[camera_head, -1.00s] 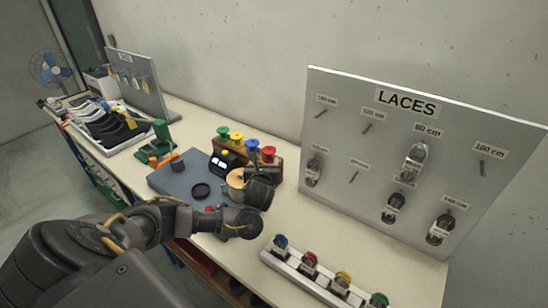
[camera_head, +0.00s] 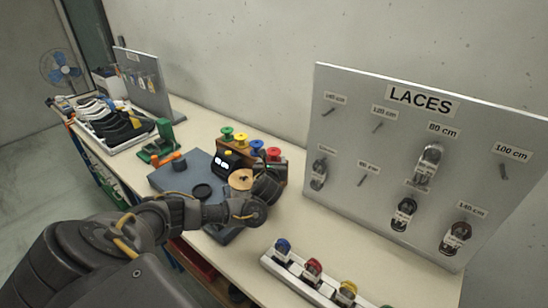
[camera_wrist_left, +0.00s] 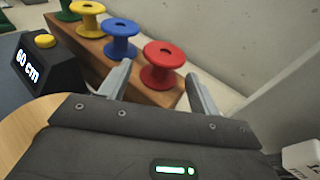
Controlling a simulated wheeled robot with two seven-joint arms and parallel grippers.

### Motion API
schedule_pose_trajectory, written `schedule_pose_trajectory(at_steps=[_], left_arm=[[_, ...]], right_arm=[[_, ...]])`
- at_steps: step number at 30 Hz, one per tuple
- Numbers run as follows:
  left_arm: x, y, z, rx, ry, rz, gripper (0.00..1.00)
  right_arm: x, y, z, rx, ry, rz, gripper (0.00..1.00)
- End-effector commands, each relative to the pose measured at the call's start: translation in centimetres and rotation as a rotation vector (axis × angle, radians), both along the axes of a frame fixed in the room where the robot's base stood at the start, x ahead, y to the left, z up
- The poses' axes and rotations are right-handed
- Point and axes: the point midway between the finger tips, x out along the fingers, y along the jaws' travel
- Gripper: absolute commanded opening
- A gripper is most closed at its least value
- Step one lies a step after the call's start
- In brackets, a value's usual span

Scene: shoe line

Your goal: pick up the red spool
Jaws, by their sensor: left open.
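The red spool (camera_wrist_left: 162,62) stands upright at the end of a row of spools on a wooden stand (camera_wrist_left: 92,46). It also shows in the head view (camera_head: 273,153), partly hidden by my left gripper. My left gripper (camera_wrist_left: 158,82) is open, with its two fingertips pointing toward the red spool, one to either side of its lower part in the left wrist view. I cannot tell whether they touch it. My right gripper is not in view.
Blue (camera_wrist_left: 121,38), yellow (camera_wrist_left: 88,18) and green spools share the stand. A black device reading 60 cm (camera_wrist_left: 45,68) is close by. The LACES board (camera_head: 410,170) rises to the right. A white rack with colored items (camera_head: 318,280) lies in front.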

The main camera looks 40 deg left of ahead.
Motion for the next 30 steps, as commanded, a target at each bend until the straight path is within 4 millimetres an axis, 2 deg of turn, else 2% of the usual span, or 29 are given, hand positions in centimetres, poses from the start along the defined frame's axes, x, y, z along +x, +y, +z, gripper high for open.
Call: schedule_pose_trajectory(at_steps=[6,17,26,30], left_arm=[[0.6,0.2,0.0,0.001,0.001,0.000,0.63],[4.1,2.4,-1.0,0.001,0.000,-0.001,0.63],[4.5,2.7,-1.2,-0.001,0.000,-0.003,0.63],[4.5,2.7,-1.2,0.000,0.001,-0.003,0.46]], right_arm=[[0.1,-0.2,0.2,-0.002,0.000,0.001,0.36],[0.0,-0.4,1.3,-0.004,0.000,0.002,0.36],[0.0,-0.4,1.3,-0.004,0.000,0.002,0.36],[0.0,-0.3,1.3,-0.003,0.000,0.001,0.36]])
